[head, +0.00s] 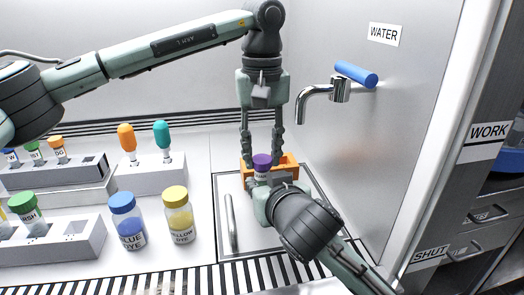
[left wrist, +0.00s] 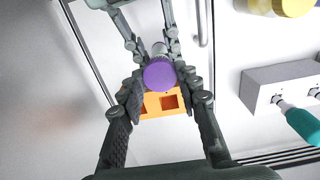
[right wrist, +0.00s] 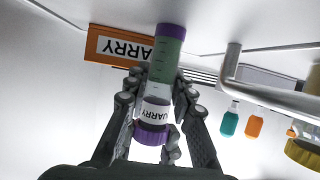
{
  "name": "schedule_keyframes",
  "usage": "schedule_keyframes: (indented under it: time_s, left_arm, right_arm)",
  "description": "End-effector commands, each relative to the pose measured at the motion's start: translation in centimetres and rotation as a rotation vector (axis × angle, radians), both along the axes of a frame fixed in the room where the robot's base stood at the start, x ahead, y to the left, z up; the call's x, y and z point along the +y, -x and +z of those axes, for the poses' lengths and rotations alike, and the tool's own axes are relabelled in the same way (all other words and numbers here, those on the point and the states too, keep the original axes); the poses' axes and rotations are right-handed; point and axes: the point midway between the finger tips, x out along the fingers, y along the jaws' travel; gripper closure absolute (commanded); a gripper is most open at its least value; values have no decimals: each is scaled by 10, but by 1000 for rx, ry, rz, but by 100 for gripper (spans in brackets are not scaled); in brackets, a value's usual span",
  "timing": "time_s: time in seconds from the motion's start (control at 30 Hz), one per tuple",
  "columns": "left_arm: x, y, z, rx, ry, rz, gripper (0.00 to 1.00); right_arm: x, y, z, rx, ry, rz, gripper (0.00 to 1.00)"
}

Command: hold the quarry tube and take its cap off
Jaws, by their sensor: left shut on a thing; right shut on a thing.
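The quarry tube (right wrist: 162,75) has a green body, a white label and a purple end; its purple cap (right wrist: 150,133) sits against the tube at the label end. My right gripper (right wrist: 160,88) is shut on the tube's body, holding it upright in the head view. My left gripper (head: 262,148) comes down from above with its fingers on either side of the purple cap (left wrist: 158,77), shut on it. In the head view the cap (head: 262,161) shows between both grippers, and my right gripper hides most of the tube.
The orange quarry rack (head: 289,163) stands just behind the tube. A yellow dye bottle (head: 179,215), a blue dye bottle (head: 128,220) and white racks (head: 150,178) with capped tubes stand to the left. A tap (head: 338,92) juts from the wall above right.

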Motion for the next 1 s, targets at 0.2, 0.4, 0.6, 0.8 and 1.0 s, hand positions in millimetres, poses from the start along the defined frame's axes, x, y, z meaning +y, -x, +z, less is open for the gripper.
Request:
schedule_keyframes:
  time_s: [0.2,0.4,0.6,0.8,1.0]
  left_arm:
    - [0,0,0,0,0,91,100]
    - [0,0,0,0,0,284,100]
    - [0,0,0,0,0,292,100]
    - [0,0,0,0,0,291,50]
    - [0,0,0,0,0,290,47]
  right_arm:
    - [0,0,0,0,0,0,100]
    - [0,0,0,0,0,0,100]
    - [0,0,0,0,0,-1,100]
    - [0,0,0,0,0,-1,100]
    - [0,0,0,0,0,0,100]
